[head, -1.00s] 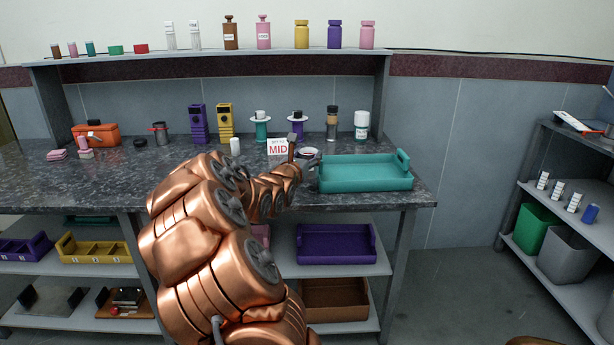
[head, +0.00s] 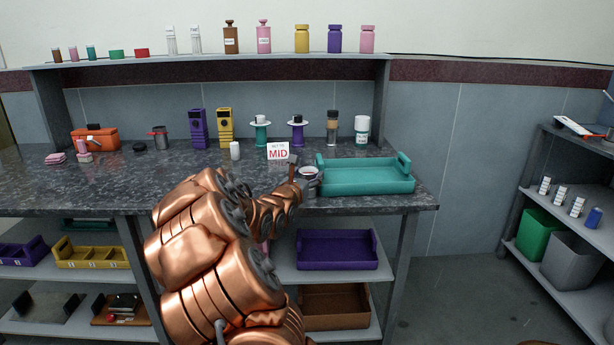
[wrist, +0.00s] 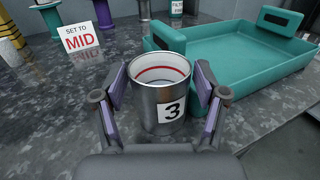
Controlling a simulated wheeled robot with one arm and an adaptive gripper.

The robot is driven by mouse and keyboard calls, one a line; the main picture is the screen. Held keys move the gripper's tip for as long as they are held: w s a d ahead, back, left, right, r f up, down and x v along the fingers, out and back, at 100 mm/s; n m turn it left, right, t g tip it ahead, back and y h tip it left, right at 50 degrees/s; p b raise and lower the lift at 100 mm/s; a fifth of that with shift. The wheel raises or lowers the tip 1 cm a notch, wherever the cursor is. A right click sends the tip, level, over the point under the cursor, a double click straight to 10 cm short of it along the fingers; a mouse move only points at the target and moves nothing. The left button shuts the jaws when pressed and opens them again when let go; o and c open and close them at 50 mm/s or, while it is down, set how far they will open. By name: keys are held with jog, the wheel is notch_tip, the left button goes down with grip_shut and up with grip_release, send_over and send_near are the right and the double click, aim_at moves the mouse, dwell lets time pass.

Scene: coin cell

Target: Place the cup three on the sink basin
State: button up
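Cup three (wrist: 165,100) is a grey metal cup with a white inside, a red ring and a "3" label. It is upright between my gripper's fingers, and its rim shows in the head view (head: 308,171). My gripper (wrist: 163,85) is open, its purple-padded fingers on either side of the cup. A gap shows at the cup's left, and the right finger is very near its wall. In the head view my gripper (head: 310,184) is partly hidden by my arm. A teal basin-like tray (head: 365,186) stands just right of the cup. I see no other clear sink basin.
A "SET TO MID" sign (head: 278,152) stands behind and left of the cup. A white cylinder (head: 235,150) stands farther left. Bottles and stands line the back of the dark counter (head: 80,190). The counter's front edge is close to the cup.

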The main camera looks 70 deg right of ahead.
jog(key=shift+o, duration=0.6)
jog(key=shift+r, duration=0.1)
jog(key=shift+w+a, duration=0.1)
jog(key=shift+a, duration=0.45)
jog(key=a, duration=1.1)
jog(key=shift+s+p, duration=0.3)
